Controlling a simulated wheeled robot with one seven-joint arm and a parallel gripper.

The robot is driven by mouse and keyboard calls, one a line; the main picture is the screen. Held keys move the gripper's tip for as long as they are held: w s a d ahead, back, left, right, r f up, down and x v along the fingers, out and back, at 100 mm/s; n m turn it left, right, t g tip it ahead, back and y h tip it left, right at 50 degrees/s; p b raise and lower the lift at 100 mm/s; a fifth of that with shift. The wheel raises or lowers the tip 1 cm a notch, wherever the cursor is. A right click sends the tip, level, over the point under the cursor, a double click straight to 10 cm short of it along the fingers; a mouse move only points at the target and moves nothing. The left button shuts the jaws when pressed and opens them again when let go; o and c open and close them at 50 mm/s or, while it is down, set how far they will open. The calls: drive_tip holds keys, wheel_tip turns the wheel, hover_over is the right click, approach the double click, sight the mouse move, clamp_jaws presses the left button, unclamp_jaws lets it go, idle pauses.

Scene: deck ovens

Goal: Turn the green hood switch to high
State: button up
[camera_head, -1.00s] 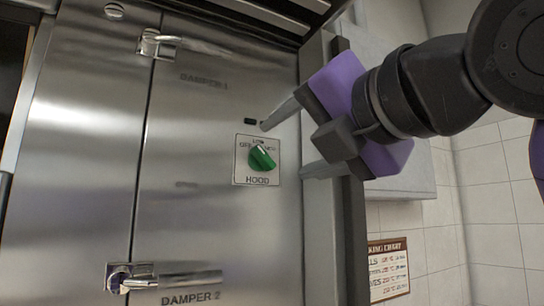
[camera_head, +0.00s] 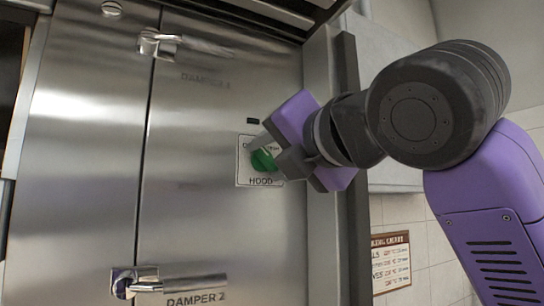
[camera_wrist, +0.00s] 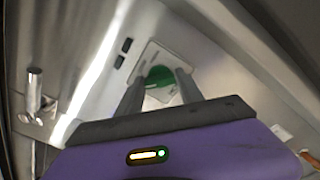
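The green hood switch (camera_head: 264,161) is a round knob on a white plate (camera_head: 261,181) marked HOOD, on the steel front. My gripper (camera_head: 262,158) is at the knob, with its grey fingers reaching to either side of it. The wrist view shows the knob (camera_wrist: 160,76) between the two fingertips (camera_wrist: 161,77), with a gap between the fingers. The gripper looks open; I cannot tell whether a finger touches the knob. The fingers hide part of the knob and the plate's upper lettering, so its setting is not readable.
Steel panels carry a latch handle at the top (camera_head: 159,43) and one at the bottom (camera_head: 175,284), near DAMPER lettering. A small dark indicator (camera_head: 252,121) sits above the plate. A vertical post (camera_head: 322,230) stands right of the panel, with a sign (camera_head: 390,262) beyond it.

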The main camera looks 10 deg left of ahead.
drive_tip(key=c, duration=0.8)
drive_tip(key=m, duration=0.4)
drive_tip(key=shift+m, duration=0.4)
drive_tip(key=m, duration=0.4)
drive_tip(key=shift+m, duration=0.3)
drive_tip(key=m, duration=0.4)
drive_tip(key=shift+m, duration=2.2)
drive_tip(key=shift+f, duration=0.1)
